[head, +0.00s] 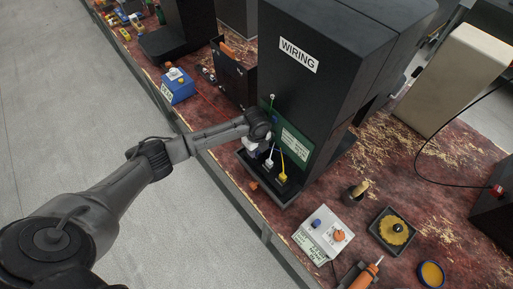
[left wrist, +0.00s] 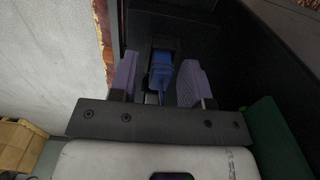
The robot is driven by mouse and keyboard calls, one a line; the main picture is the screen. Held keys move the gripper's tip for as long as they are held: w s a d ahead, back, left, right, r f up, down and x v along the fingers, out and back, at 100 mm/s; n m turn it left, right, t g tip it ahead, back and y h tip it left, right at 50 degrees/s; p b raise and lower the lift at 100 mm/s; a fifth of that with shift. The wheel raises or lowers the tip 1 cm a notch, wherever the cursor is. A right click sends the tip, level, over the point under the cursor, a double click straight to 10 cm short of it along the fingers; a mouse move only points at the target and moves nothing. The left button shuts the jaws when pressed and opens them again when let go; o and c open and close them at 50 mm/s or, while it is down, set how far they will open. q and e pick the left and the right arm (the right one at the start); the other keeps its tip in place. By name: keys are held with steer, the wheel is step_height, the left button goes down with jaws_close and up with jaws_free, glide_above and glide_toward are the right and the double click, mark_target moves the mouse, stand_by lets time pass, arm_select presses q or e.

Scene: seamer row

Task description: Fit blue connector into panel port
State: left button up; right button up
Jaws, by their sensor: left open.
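My left gripper (head: 250,146) is at the left side of the black WIRING cabinet, low beside its green panel (head: 291,143). In the left wrist view its two purple-padded fingers (left wrist: 157,84) are open. The blue connector (left wrist: 161,73) is between them, with gaps to both pads. Its far end meets a dark housing; I cannot tell how deep it sits in a port. In the head view the gripper hides the connector. A white connector (head: 269,162) and a yellow connector (head: 283,177) stand on the black base beside the gripper. My right gripper is not in view.
The tall WIRING cabinet (head: 325,75) rises just behind the gripper. A grey control box (head: 322,235) and a black tray (head: 376,235) are on the worn red bench to the right. A blue box (head: 178,90) is at the left. The floor in front is clear.

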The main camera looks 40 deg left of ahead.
arm_select(q)
step_height(320, 180, up, 12)
steer(key=p, duration=0.2)
steer(key=s+d+f+n+t+h, duration=0.1)
steer(key=s+d+f+n, duration=0.25)
steer(key=s+d, duration=0.3)
steer(key=s+d+f+n+h, duration=0.1)
steer(key=s+d+f+n, duration=0.1)
steer(key=s+d+f, duration=0.4)
steer(key=s+r+n+t+y, duration=0.1)
steer(key=s+n, duration=0.5)
steer(key=s, duration=0.3)
steer(key=s+a+r+n+t, duration=0.1)
steer(key=s+n, duration=0.5)
steer(key=s, duration=0.3)
steer(key=shift+s+a+r+t+y, duration=0.25)
steer(key=shift+r+t+y, duration=0.05)
steer(key=shift+y, duration=0.1)
